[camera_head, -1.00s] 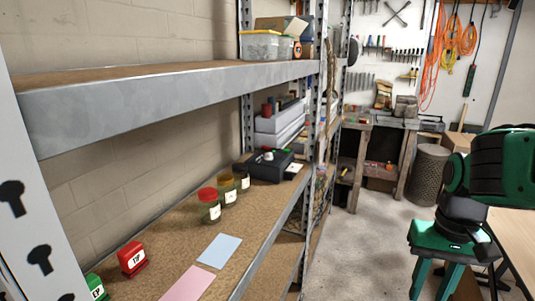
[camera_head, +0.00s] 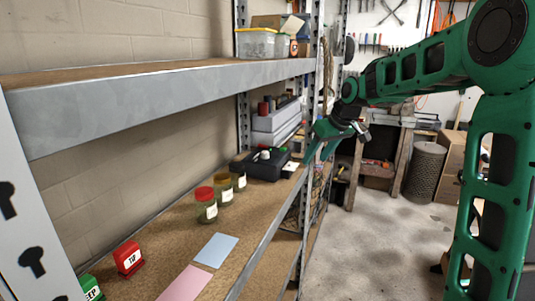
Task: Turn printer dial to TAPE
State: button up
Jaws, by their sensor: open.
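The printer (camera_head: 266,169) is a black box on the lower shelf, toward its far end. A small pale dial or knob (camera_head: 264,155) shows on its top. The dial's markings and setting are too small to read. My gripper (camera_head: 318,154) is green and reaches in from the right. It hangs just right of the printer, near the shelf's front edge, and appears apart from the printer. Its jaws are open and I see nothing between them.
Three jars, one red-lidded (camera_head: 206,205), stand in a row on this side of the printer. A blue sheet (camera_head: 217,249), a pink sheet (camera_head: 185,284) and a red stamp-like block (camera_head: 128,258) lie nearer. The upper shelf (camera_head: 160,100) overhangs; a metal post (camera_head: 325,70) stands behind the gripper.

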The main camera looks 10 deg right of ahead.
aim_at(266, 152)
jog(key=w+a+r+n+t+y, duration=0.25)
jog(key=w+a, duration=0.45)
jog(key=w, duration=0.6)
jog(key=shift+n+g+y, duration=0.25)
jog(key=shift+n+g, duration=0.2)
jog(key=shift+n, duration=0.1)
jog(key=x, duration=1.1)
jog(key=shift+w+a+r, duration=0.1)
jog(key=shift+a, duration=0.1)
jog(key=c, duration=1)
